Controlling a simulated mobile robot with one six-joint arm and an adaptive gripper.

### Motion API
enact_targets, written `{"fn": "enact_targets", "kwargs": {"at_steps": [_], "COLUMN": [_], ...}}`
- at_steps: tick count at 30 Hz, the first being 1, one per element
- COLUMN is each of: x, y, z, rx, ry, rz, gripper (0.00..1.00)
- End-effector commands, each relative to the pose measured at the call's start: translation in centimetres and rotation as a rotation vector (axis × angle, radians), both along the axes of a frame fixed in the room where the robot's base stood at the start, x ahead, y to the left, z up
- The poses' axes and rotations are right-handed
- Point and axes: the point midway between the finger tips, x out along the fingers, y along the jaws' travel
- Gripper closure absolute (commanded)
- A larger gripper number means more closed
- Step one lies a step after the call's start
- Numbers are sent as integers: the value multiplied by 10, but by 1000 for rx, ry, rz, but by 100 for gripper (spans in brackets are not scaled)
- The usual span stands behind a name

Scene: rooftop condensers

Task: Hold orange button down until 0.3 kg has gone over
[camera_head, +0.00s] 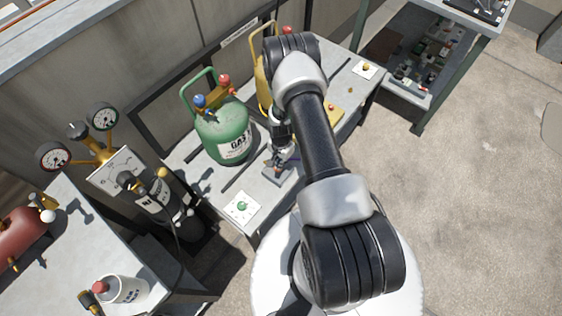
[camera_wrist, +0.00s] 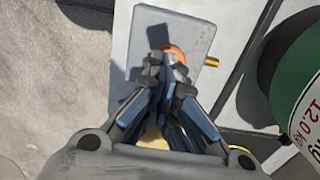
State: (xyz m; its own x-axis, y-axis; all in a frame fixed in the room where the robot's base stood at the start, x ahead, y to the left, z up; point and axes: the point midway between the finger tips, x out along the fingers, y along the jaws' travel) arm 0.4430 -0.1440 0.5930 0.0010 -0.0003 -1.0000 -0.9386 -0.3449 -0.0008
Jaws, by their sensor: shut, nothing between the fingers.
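An orange button (camera_wrist: 174,54) sits on a light grey box (camera_wrist: 196,40) in the wrist view, partly hidden by my fingertips. My gripper (camera_wrist: 168,66) is shut and empty, its fingertips over the button. I cannot tell for sure whether they touch or press it. In the head view my gripper (camera_head: 279,164) points down at the grey box (camera_head: 272,176) on the bench. A green gas cylinder (camera_head: 225,134) stands left of it. A yellow cylinder (camera_head: 265,84) stands behind, partly hidden by my arm. No weight readout is legible.
A white plate with a green knob (camera_head: 242,206) lies at the bench's near end, and another plate with an orange-yellow knob (camera_head: 366,68) at its far end. Gauges (camera_head: 103,116), dark cylinders (camera_head: 172,208) and a white canister (camera_head: 124,289) stand left. Open floor lies right.

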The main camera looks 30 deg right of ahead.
Motion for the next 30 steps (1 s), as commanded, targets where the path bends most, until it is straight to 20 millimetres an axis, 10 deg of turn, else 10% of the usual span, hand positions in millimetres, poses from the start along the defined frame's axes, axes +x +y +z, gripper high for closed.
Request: {"fn": "enact_targets", "kwargs": {"at_steps": [30], "x": [-2], "y": [0], "z": [-13], "rx": [1], "ry": [4], "rz": [0], "gripper": [100]}}
